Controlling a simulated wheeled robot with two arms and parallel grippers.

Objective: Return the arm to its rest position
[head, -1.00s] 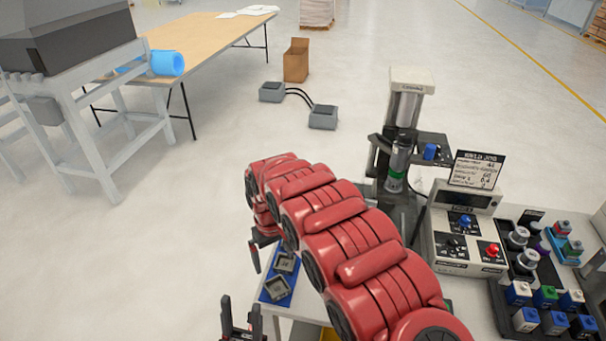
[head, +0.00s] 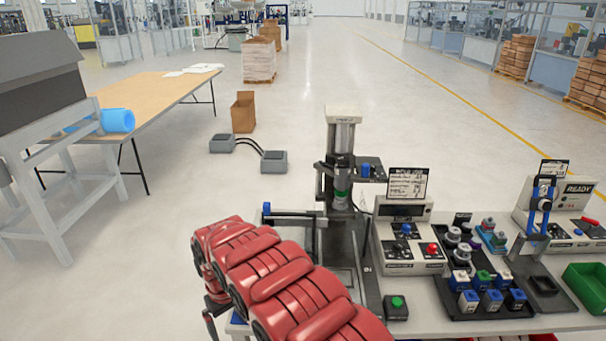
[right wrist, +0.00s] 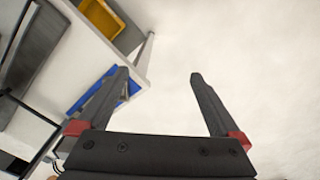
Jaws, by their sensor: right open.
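My right arm (head: 270,275) is red and segmented. It reaches in from the bottom of the head view and bends down at its far end, to the left of the workbench. My right gripper (right wrist: 158,74) shows in the right wrist view, with two black fingers spread apart and nothing between them. Its left finger overlaps the view of a blue tray (right wrist: 128,88) holding grey parts; I cannot tell whether they touch. In the head view the arm hides most of this gripper. My left gripper is not in view.
The workbench (head: 440,325) carries a press (head: 342,150), a control box (head: 405,240), a black tray of coloured blocks (head: 450,300) and a green bin (head: 588,285). A yellow bin (right wrist: 102,18) shows in the right wrist view.

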